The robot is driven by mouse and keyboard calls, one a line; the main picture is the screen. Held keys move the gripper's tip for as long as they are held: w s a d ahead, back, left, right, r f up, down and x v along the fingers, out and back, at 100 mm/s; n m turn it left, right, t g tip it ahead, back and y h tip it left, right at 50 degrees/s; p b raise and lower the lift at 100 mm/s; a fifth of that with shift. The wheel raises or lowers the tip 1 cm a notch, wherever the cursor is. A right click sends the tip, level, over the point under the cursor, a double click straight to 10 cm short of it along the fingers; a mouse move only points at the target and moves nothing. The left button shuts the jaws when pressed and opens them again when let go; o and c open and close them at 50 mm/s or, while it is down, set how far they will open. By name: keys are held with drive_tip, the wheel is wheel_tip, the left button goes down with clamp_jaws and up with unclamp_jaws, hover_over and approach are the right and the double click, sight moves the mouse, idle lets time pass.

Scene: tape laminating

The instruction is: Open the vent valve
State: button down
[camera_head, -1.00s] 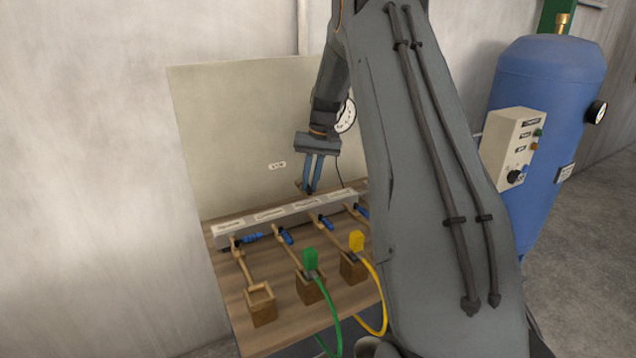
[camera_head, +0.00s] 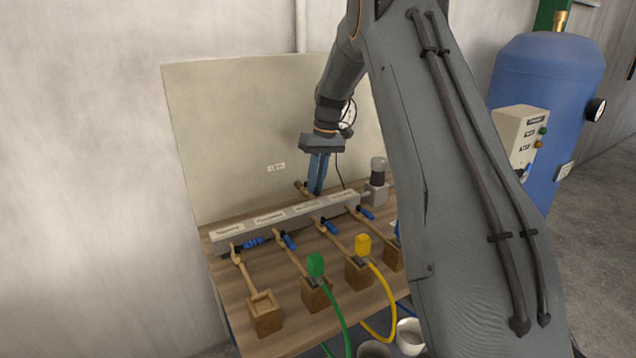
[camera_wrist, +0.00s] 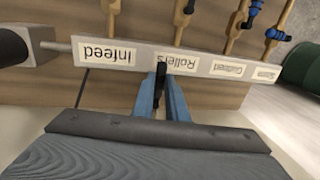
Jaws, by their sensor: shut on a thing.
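The vent valve (camera_head: 302,188) shows as a small brass-coloured fitting behind the grey manifold bar (camera_head: 285,219), below a small label on the backboard. My gripper (camera_head: 317,190) points down at it with its blue fingers close together. In the wrist view my gripper (camera_wrist: 162,92) is shut on a thin dark piece, which looks like the vent valve's handle (camera_wrist: 159,80). The fingers hide most of the valve, so I cannot tell how far it is turned.
Several blue-handled valves (camera_head: 288,241) branch from the bar's front toward wooden blocks. A blue tank (camera_head: 545,95) stands at right.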

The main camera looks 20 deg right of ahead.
drive_tip(key=shift+r, duration=0.1)
drive_tip(key=c, duration=1.7)
unclamp_jaws()
drive_tip(key=shift+c, duration=0.2)
wheel_tip(320, 180, up, 8)
drive_tip(key=d+b, duration=0.1)
drive_tip(key=b, duration=0.1)
drive_tip(key=shift+w+d+f, duration=0.2)
drive_tip(key=shift+d, duration=0.1)
